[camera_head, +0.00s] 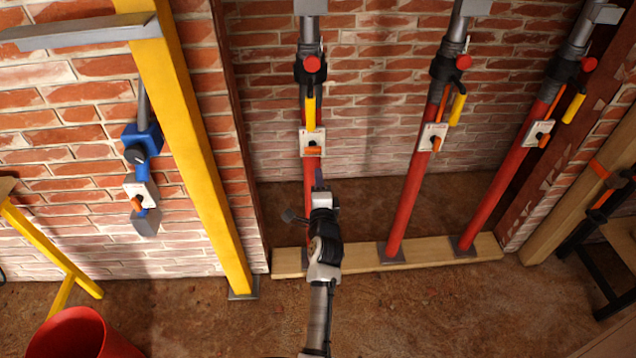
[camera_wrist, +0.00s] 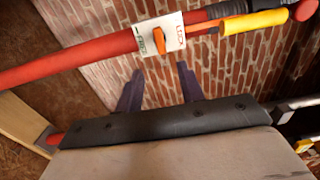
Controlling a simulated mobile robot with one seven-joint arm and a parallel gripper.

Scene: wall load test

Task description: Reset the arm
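My arm reaches up from the bottom middle of the head view. My gripper (camera_head: 319,180) is in front of the left red prop (camera_head: 309,185), just below its white switch plate (camera_head: 312,141) with an orange lever. In the wrist view my gripper's two dark fingers (camera_wrist: 160,68) stand apart, with only brick wall visible between them. The red prop (camera_wrist: 70,62) crosses the top of that view. Its white plate (camera_wrist: 172,43), orange lever and yellow handle (camera_wrist: 252,24) lie beyond the fingertips. Whether the fingers touch the prop cannot be told.
Two more red props (camera_head: 408,205) (camera_head: 495,180) stand on the wooden sill (camera_head: 440,252) to the right. A yellow post (camera_head: 195,140) and a blue clamp device (camera_head: 142,140) are at left. A red bucket (camera_head: 75,335) sits bottom left. The floor at lower right is largely clear.

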